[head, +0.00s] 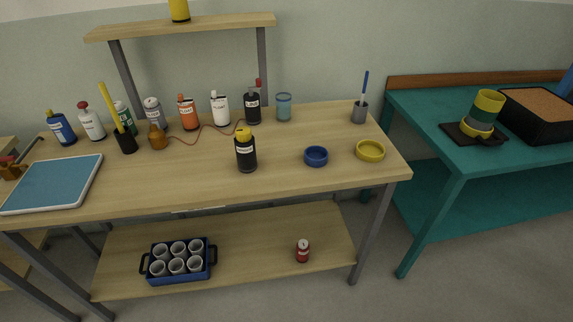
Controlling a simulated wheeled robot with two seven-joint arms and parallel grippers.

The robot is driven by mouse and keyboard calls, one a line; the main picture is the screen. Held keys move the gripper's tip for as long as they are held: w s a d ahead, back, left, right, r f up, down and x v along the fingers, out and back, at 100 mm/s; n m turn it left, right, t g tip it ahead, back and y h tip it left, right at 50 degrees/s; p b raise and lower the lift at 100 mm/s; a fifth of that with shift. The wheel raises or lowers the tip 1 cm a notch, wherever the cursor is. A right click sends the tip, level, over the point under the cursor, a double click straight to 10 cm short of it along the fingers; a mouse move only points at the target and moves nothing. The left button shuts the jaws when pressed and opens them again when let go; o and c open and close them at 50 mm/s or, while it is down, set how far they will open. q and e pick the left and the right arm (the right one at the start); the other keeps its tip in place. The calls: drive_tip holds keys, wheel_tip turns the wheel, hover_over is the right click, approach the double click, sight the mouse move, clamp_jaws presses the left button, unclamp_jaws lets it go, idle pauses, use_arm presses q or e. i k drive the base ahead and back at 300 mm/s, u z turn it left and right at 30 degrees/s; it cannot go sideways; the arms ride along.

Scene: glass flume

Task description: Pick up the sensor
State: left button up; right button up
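Nothing in the head view is clearly marked as the sensor, and I cannot tell which thing it is. A small amber-brown object (157,138) stands on the wooden bench (200,185) at the back left. A thin red cord (190,143) runs from near it to the right, towards the dark bottle (253,109); its far end is hard to make out. A black bottle with a yellow cap (246,153) stands upright near the middle of the bench. Neither of my grippers is in view.
Several labelled bottles, such as an orange one (188,114), line the back. A blue dish (316,157) and yellow dish (370,151) sit at right, a blue-topped board (50,184) at left. The front middle is clear. A teal table (430,125) stands right.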

sight(245, 152)
drive_tip(key=u, duration=0.9)
drive_tip(key=k, duration=0.1)
drive_tip(key=z, duration=1.9)
drive_tip(key=i, duration=0.75)
drive_tip(key=u, duration=0.6)
